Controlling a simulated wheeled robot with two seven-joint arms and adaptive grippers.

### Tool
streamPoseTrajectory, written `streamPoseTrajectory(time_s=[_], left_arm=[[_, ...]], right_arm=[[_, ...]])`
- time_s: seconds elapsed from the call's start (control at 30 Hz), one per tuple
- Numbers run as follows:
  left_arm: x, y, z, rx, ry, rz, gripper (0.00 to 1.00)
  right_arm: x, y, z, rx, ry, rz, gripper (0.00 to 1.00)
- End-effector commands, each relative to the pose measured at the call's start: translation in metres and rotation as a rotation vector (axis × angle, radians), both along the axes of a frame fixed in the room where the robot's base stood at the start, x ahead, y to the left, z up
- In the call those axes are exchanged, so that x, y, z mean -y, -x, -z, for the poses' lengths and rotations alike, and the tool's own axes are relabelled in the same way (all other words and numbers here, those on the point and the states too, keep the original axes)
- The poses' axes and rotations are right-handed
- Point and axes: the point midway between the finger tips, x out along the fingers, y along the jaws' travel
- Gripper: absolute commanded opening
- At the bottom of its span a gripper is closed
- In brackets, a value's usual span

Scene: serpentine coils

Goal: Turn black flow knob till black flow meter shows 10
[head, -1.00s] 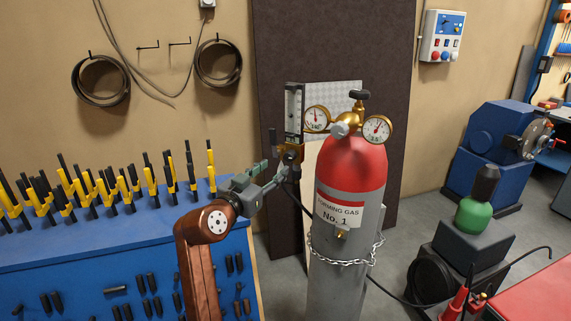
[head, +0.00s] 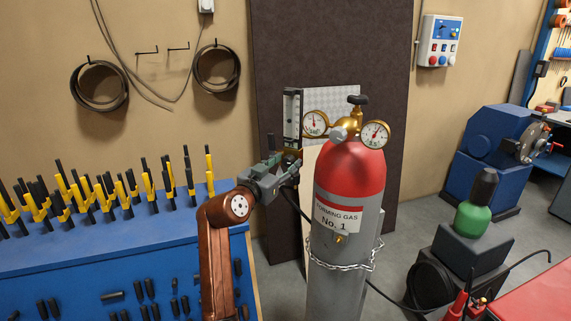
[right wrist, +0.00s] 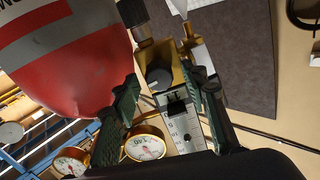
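The flow meter (head: 292,112) is an upright pale tube in a dark frame, behind and left of the red-topped gas cylinder (head: 350,165). In the right wrist view its numbered scale (right wrist: 184,130) hangs below a brass block (right wrist: 165,55). A small black knob (right wrist: 160,78) sits on that block. My right gripper (head: 294,167) is at the block in the head view and hides much of it. In the right wrist view its open fingers (right wrist: 170,92) stand on both sides of the knob and block, with gaps visible. The reading is too small to tell. My left gripper is out of view.
Two round gauges (head: 315,123) (head: 375,134) and a brass regulator sit atop the cylinder, close right of my gripper. A chain (head: 340,264) circles the cylinder. A blue bench (head: 110,245) with yellow-black clamps stands left. A dark panel (head: 330,50) stands behind.

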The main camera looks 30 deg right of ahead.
Motion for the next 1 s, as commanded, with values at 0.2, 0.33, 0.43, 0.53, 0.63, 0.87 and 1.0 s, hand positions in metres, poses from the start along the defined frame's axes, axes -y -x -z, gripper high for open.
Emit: streamPoseTrajectory(time_s=[0.2,0.33,0.43,0.53,0.63,0.87,1.0], left_arm=[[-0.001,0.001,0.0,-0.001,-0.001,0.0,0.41],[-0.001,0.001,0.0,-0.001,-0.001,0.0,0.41],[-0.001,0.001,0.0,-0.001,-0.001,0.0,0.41],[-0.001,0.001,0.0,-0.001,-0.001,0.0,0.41],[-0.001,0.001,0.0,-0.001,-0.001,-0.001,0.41],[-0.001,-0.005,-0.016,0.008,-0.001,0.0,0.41],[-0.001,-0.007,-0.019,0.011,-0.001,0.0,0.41]], right_arm=[[0.0,0.0,0.0,0.0,0.0,0.0,0.25],[0.0,0.0,0.0,0.0,0.0,0.0,0.16],[0.0,0.0,0.0,0.0,0.0,0.0,0.09],[-0.001,0.0,0.0,0.0,0.0,-0.001,0.02],[-0.001,0.0,0.0,-0.002,0.001,-0.001,0.0],[0.0,0.001,-0.004,-0.08,0.041,0.001,0.0],[-0.001,0.0,-0.002,-0.115,0.059,0.0,0.0]])
